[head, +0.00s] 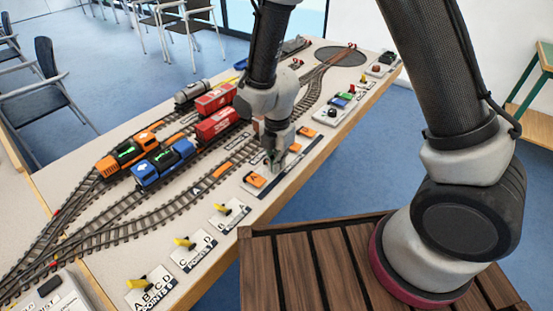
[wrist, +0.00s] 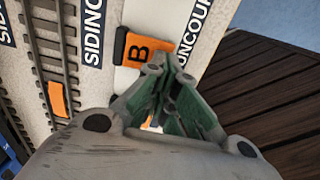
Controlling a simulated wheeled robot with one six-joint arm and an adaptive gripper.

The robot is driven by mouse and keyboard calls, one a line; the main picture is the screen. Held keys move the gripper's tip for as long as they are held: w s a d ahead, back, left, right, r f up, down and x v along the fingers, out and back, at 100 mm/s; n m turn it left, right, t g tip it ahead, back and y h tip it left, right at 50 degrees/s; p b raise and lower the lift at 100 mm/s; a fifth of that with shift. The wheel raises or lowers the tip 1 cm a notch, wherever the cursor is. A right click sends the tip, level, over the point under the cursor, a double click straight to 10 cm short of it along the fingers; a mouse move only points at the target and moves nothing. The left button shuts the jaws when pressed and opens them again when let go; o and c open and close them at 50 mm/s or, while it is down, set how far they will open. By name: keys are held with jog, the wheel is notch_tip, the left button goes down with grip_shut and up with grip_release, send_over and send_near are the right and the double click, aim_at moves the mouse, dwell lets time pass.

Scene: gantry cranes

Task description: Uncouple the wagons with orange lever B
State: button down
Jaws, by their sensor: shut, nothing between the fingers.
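My gripper (head: 273,165) is shut and empty, pointing down over the control strip along the table's front edge. In the wrist view its green-sided fingers (wrist: 172,62) are together beside an orange plate marked B (wrist: 138,48). A small orange bit (wrist: 150,123) shows between the finger links; I cannot tell if it is the lever. In the head view, one orange plate (head: 255,180) lies left of my gripper and another (head: 306,131) lies right; their letters are unreadable. Red wagons (head: 217,123) stand on the tracks behind, with a grey tank wagon (head: 190,92).
An orange locomotive (head: 127,152) and a blue locomotive (head: 163,162) stand left of the wagons. Yellow points levers (head: 185,243) line the front edge to the left. An orange patch (wrist: 57,98) lies on the track. A brown slatted surface (head: 320,265) is below my arm.

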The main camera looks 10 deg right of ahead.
jog(key=shift+r, duration=0.8)
notch_tip(320, 180, up, 14)
dwell(0.6)
